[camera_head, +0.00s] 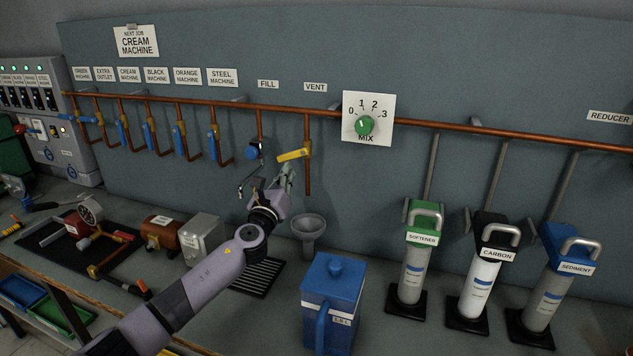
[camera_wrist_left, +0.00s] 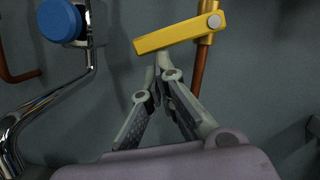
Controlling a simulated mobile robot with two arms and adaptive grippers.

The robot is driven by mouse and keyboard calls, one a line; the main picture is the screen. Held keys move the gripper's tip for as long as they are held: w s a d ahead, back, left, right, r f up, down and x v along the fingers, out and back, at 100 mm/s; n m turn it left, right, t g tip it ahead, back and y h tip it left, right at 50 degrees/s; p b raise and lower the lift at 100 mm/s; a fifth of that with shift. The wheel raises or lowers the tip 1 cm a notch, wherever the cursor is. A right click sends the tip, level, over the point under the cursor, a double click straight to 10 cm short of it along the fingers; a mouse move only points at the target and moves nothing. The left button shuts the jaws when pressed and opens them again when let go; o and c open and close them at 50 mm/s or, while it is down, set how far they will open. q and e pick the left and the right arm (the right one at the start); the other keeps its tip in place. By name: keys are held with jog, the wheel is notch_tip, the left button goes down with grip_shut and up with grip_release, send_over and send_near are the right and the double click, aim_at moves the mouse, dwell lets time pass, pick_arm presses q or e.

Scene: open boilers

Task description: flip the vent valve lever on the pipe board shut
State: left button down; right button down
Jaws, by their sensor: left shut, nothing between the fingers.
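The yellow vent valve lever (camera_head: 292,155) sits on the copper pipe below the VENT label (camera_head: 315,87). It points left from its pivot, nearly level across the pipe, with its free end a little lower. In the left wrist view the lever (camera_wrist_left: 178,33) crosses the top, with its round pivot at the right. My left gripper (camera_head: 287,172) is just below the lever. Its fingertips (camera_wrist_left: 160,68) are closed together and empty, beneath the lever's left half; I cannot tell whether they touch it. My right gripper is in neither view.
The blue fill knob (camera_head: 253,151) and its chrome spout (camera_wrist_left: 45,105) are just left of my gripper. A grey funnel (camera_head: 308,228) and a blue lidded jug (camera_head: 334,297) stand below. A green mix dial (camera_head: 364,125) is to the right. Other valves line the board at left.

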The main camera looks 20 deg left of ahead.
pick_arm(q)
jog(key=shift+a+r+m+h, duration=0.25)
jog(key=shift+a+r+m, duration=0.1)
jog(key=shift+m, duration=0.5)
jog(key=shift+a+r+m+h, duration=0.25)
jog(key=shift+r+m+h, duration=0.05)
jog(key=shift+m, duration=0.6)
jog(key=shift+a+r+m+h, duration=0.25)
jog(key=shift+a+r+m, duration=0.1)
jog(key=shift+m, duration=0.5)
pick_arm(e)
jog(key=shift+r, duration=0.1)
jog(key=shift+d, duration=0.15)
pick_arm(q)
jog(key=shift+f, duration=0.1)
